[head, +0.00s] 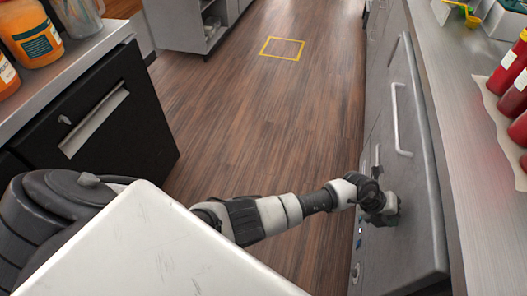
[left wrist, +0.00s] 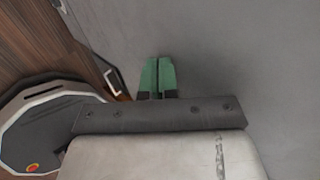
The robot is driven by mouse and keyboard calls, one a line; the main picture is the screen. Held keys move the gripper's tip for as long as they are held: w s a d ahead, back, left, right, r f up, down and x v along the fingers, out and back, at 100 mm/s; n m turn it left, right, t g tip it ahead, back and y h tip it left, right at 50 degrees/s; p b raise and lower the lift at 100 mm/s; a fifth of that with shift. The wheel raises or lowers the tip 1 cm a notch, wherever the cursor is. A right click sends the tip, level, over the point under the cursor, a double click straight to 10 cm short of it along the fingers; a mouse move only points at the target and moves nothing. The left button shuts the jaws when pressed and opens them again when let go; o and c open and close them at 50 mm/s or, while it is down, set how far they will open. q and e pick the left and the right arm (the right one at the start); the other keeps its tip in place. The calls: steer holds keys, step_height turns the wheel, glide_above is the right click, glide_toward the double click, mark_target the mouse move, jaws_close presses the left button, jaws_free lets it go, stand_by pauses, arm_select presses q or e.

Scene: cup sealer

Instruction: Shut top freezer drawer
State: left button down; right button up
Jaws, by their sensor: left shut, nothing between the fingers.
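The grey drawer front (head: 415,235) with a long metal handle (head: 396,120) is on the right in the head view, under the steel counter. I cannot tell for sure how far it stands out. My left gripper (head: 390,210) is shut and empty, at the grey front on the near side of the handle. In the left wrist view its green fingertips (left wrist: 158,76) are together in front of a plain grey surface (left wrist: 240,60); whether they touch it is unclear. My right gripper is not in view.
The steel counter (head: 465,120) above carries red bottles (head: 513,85) on a tray. A black cabinet (head: 110,125) with a counter of orange jars (head: 27,35) stands at left. The wooden floor (head: 240,120) between is clear, with a yellow square (head: 282,39) marked on it.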

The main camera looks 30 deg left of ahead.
mark_target(411, 223)
arm_select(q)
steer(key=d, duration=0.1)
steer(key=w+d+b, duration=0.1)
steer(key=d, duration=0.3)
steer(key=shift+w+d+r+b, duration=0.1)
steer(key=shift+w+b, duration=0.2)
steer(key=shift+d+r, duration=0.1)
steer(key=shift+r, duration=0.05)
